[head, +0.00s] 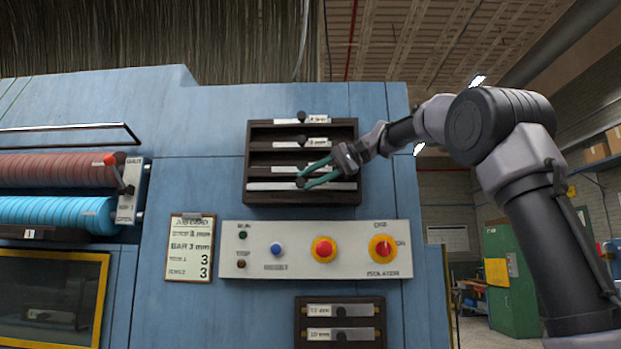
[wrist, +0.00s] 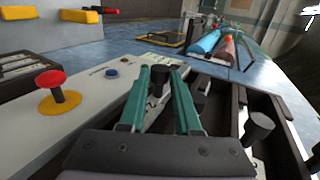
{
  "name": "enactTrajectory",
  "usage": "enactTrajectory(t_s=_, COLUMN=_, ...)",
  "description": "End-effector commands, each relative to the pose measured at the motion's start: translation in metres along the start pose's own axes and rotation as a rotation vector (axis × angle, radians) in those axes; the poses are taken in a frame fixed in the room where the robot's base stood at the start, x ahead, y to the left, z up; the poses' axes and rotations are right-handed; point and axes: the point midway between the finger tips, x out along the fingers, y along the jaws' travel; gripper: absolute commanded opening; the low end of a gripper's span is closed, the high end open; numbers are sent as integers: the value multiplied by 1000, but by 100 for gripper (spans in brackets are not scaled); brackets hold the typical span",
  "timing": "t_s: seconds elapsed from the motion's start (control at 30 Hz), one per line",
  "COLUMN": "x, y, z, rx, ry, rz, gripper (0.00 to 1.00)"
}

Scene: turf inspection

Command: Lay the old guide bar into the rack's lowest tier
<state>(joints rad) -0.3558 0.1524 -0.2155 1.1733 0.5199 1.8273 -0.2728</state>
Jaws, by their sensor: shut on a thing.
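The dark rack (head: 248,165) hangs on the blue machine wall, with several tiers of pale bars with black knobs. My gripper (head: 302,181) reaches in from the right with its teal fingers at the lowest tier. The old guide bar (head: 268,187) is a long pale strip lying along that lowest tier. In the wrist view, the fingers of my gripper (wrist: 162,78) are closed around a black knob (wrist: 160,73) on this bar. The fingers hide part of the bar; I cannot tell whether it rests fully on the tier.
Below the rack is a pale control panel (head: 240,265) with a red-and-yellow knob (head: 323,250) and a red-and-yellow isolator (head: 382,248). A card (head: 189,248) reading "BAR 3 mm" hangs at left. A second dark rack (head: 300,322) with labelled bars sits lower. Rollers (head: 55,212) are far left.

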Motion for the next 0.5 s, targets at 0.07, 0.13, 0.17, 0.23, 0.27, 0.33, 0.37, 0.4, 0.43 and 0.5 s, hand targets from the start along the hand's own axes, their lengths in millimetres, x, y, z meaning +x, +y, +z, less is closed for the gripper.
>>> enactTrajectory(t_s=0.07, x=0, y=0, z=-3, rx=-1, ry=1, rz=-1, gripper=0)
enactTrajectory(t_s=0.13, x=0, y=0, z=-5, rx=-1, ry=1, rz=-1, gripper=0)
enactTrajectory(t_s=0.17, x=0, y=0, z=-6, rx=-1, ry=1, rz=-1, gripper=0)
enactTrajectory(t_s=0.23, x=0, y=0, z=-8, rx=-1, ry=1, rz=-1, gripper=0)
enactTrajectory(t_s=0.27, x=0, y=-1, z=-9, rx=-1, ry=1, rz=-1, gripper=0)
enactTrajectory(t_s=0.33, x=0, y=-1, z=-11, rx=-2, ry=2, rz=-1, gripper=0)
enactTrajectory(t_s=0.37, x=0, y=-1, z=-12, rx=-2, ry=2, rz=0, gripper=0)
enactTrajectory(t_s=0.4, x=0, y=0, z=-13, rx=-2, ry=2, rz=0, gripper=0)
enactTrajectory(t_s=0.43, x=0, y=0, z=-14, rx=-2, ry=3, rz=0, gripper=0)
enactTrajectory(t_s=0.5, x=0, y=0, z=-17, rx=-3, ry=3, rz=0, gripper=0)
